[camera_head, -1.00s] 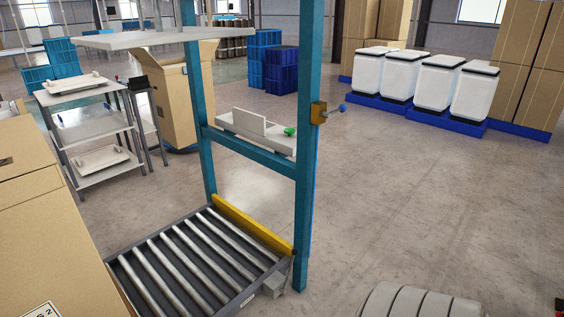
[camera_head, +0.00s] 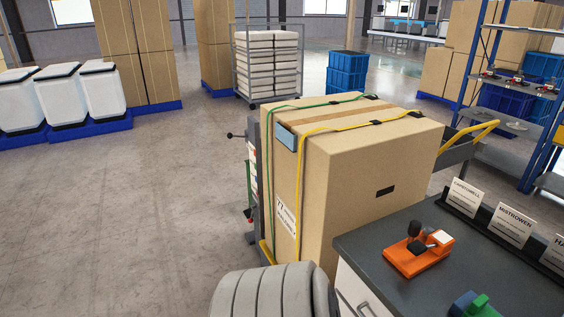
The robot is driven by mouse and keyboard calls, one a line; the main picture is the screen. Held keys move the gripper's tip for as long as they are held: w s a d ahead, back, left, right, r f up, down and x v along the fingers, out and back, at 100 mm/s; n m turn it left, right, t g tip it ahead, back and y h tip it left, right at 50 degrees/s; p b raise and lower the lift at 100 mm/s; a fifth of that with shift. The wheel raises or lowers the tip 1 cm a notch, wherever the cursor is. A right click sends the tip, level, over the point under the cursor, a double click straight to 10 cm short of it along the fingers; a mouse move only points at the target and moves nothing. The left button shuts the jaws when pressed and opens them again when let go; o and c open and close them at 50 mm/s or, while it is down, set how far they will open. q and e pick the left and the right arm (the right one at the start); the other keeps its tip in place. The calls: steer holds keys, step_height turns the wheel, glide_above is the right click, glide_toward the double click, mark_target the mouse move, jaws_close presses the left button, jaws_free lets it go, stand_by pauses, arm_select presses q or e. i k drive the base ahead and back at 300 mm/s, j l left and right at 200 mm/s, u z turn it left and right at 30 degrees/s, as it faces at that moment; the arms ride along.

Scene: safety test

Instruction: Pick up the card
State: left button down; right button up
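Several white printed cards stand upright in a dark holder along the right side of a grey worktop at the right of the head view. The far card (camera_head: 467,196) seems to read "CANDSWELL", the middle card (camera_head: 511,226) seems to read "MISTROWEN", and a near card (camera_head: 553,255) is cut by the right picture edge. I cannot tell which one the task means. Neither of my grippers is in view.
An orange device (camera_head: 419,252) and a green-blue object (camera_head: 473,306) lie on the worktop (camera_head: 375,241). A large strapped carton (camera_head: 345,190) stands behind it on a yellow-handled cart. A blue-framed shelf (camera_head: 470,75) stands at right. The floor (camera_head: 130,215) at left is clear.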

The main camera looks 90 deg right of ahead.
mark_target(515, 227)
steer(key=z, duration=4.1)
